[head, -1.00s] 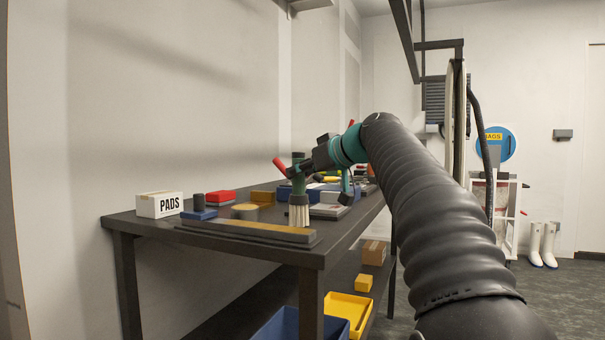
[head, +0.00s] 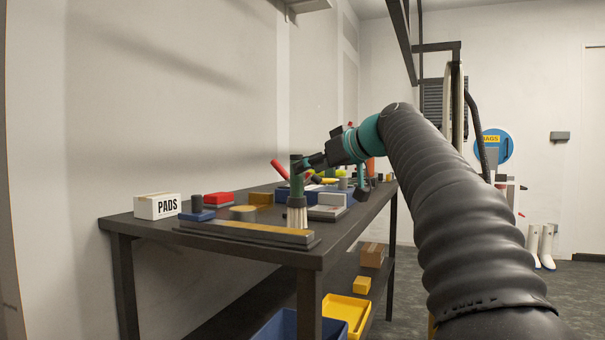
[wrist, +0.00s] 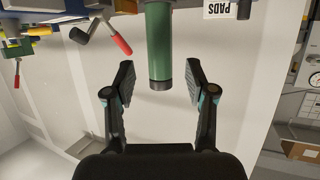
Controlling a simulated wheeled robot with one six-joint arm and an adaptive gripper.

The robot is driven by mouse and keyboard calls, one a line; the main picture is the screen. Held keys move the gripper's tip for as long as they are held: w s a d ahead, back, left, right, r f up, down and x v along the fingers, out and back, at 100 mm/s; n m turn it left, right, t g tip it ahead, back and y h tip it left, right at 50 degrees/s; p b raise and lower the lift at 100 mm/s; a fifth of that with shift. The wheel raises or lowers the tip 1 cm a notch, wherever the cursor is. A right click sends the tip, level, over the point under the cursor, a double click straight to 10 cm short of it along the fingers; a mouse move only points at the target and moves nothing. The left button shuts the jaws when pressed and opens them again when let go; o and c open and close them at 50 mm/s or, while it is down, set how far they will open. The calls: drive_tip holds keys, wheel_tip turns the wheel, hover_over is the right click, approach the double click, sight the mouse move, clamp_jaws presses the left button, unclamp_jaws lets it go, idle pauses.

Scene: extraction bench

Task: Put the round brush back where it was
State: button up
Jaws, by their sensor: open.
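The round brush (head: 297,190) has a green handle and pale bristles. In the head view it stands upright, bristles down, at the right end of a long flat bar near the bench's front edge; I cannot tell exactly what its bristles rest on. My gripper (head: 303,166) is open beside the top of the handle. In the wrist view, the end of the green handle (wrist: 160,50) lies between the spread fingertips of my gripper (wrist: 158,82), with a clear gap on both sides. Nothing is gripped.
The bench (head: 150,224) also holds a PADS box (head: 158,207), a red block (head: 218,198), a blue block (head: 197,215) and the long bar (head: 245,231). A red-handled tool (head: 280,170) leans behind the brush. Yellow (head: 347,312) and blue (head: 283,326) bins sit below.

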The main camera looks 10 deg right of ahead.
drive_tip(key=v, duration=0.7)
drive_tip(key=shift+s+d, duration=0.15)
drive_tip(key=shift+s, duration=0.15)
